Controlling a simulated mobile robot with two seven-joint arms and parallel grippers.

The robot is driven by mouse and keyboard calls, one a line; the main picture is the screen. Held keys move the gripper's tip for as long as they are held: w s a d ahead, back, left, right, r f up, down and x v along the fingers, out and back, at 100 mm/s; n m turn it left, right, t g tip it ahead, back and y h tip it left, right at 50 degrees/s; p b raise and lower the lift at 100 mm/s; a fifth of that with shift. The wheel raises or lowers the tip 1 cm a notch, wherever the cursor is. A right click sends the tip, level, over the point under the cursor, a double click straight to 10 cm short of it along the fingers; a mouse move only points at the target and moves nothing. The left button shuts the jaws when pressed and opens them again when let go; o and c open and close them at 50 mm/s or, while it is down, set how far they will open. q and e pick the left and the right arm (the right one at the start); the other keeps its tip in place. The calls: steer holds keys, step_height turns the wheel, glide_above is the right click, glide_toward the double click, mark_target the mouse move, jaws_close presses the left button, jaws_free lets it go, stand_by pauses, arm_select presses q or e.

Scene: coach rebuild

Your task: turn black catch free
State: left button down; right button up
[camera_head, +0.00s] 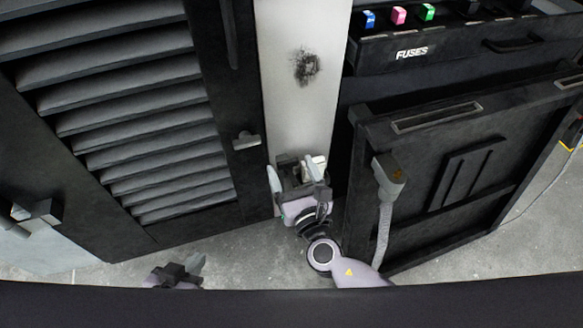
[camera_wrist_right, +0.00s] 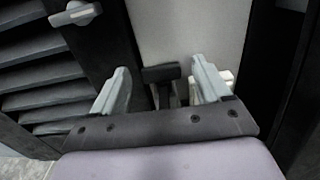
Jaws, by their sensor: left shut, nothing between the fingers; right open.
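The black catch (camera_wrist_right: 161,73) shows in the right wrist view as a dark T-shaped handle in front of the pale wall panel. My right gripper (camera_wrist_right: 162,88) is open, with one pale finger on each side of the catch; I cannot tell whether either touches it. In the head view my right gripper (camera_head: 294,174) is at the foot of the pale panel, and the catch is hard to tell from the gripper's dark parts. My left gripper (camera_head: 182,270) is shut and empty, low in the head view, partly cut off by a dark edge.
A white fitting (camera_wrist_right: 227,77) sits close behind the right finger. A grey turn handle (camera_head: 247,140) is on the louvred door (camera_head: 150,110) at left. A black panelled door (camera_head: 450,170) with a grey catch (camera_head: 389,174) stands at right, below the fuse box (camera_head: 430,50).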

steer(key=v, duration=0.6)
steer(key=shift+s, duration=0.25)
steer(key=shift+d, duration=0.15)
